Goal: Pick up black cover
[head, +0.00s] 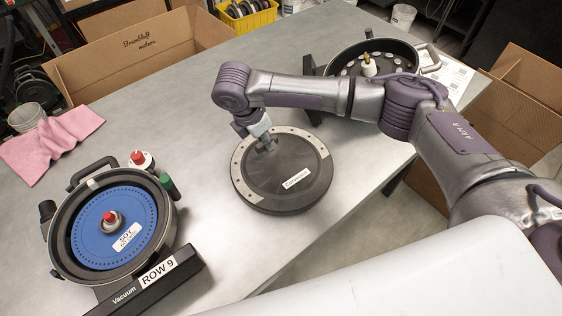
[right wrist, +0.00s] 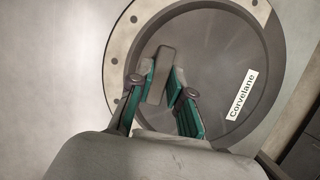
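The black cover (head: 290,180) is a round dark disc with a pale, dotted band along one side and a white label. It lies flat on the grey table. My right gripper (head: 267,143) is over the cover, near the pale band. In the right wrist view, the cover (right wrist: 235,45) fills much of the picture. There my right gripper (right wrist: 162,85) has its two teal-padded fingers apart, on either side of a raised grey handle on the cover. I cannot tell whether the fingers touch the handle. My left gripper is not in view.
A seed meter with a blue disc (head: 90,225) stands at the left, behind a black "ROW 9" block (head: 160,275). A dark round housing (head: 402,52) sits at the back right. A pink cloth (head: 55,140) and cardboard boxes (head: 110,70) lie beyond. Table between is clear.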

